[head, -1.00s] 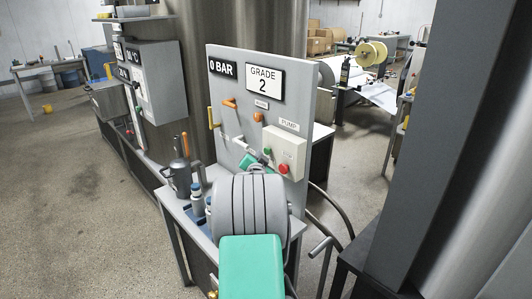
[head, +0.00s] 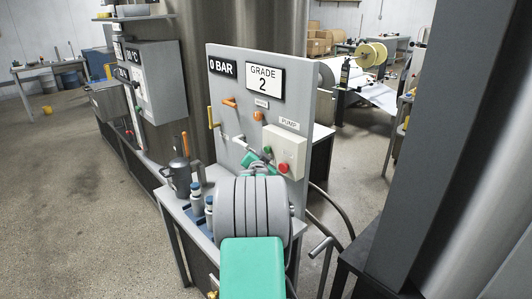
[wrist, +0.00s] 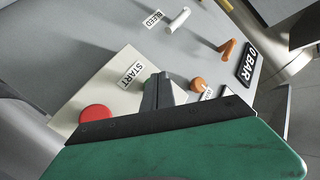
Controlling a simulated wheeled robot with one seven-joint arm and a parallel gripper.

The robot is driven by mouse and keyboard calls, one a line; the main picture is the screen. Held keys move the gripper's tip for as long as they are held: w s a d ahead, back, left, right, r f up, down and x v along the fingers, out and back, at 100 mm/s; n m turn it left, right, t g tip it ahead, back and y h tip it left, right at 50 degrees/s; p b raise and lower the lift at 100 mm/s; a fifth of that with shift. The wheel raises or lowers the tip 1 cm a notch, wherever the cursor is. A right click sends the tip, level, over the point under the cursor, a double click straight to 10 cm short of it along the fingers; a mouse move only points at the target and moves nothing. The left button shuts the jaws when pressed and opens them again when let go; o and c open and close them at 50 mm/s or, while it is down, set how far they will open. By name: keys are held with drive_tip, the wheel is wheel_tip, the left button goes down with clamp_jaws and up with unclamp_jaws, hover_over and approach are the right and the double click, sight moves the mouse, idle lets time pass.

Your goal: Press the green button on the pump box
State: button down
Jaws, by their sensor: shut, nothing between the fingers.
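The cream pump box (head: 287,143) is fixed to the grey panel, under a PUMP label. Its green button (head: 267,149) is on the upper left of its front, and the red button (head: 283,168) is lower right. In the wrist view the box (wrist: 113,91) shows a START label and the red button (wrist: 95,115). My gripper (wrist: 158,88) is shut and empty, its fingertips over the box beside the START label.
The panel (head: 232,108) carries a 0 BAR display (head: 222,67), a GRADE 2 sign (head: 264,79) and orange handles (head: 229,101). A grey jug (head: 180,178) and small bottles (head: 197,198) stand on the bench left of my arm. A dark post (head: 405,150) stands at right.

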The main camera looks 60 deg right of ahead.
drive_tip(key=shift+s+d+b, duration=0.1)
drive_tip(key=shift+d+b, duration=0.35)
drive_tip(key=shift+d, duration=0.05)
idle(0.5)
drive_tip(key=shift+a, duration=0.1)
drive_tip(key=shift+w+a+b, duration=0.2)
drive_tip(key=shift+a+b, duration=0.3)
drive_tip(key=shift+a, duration=0.3)
drive_tip(key=shift+w+a+b, duration=0.2)
drive_tip(key=shift+a+b, duration=0.2)
drive_tip(key=shift+a, duration=0.4)
drive_tip(key=shift+w+a+b, duration=0.15)
drive_tip(key=shift+a+b, duration=0.2)
drive_tip(key=shift+a, duration=0.5)
drive_tip(key=shift+w+a+b, duration=0.2)
drive_tip(key=shift+a+b, duration=0.2)
drive_tip(key=shift+a, duration=0.4)
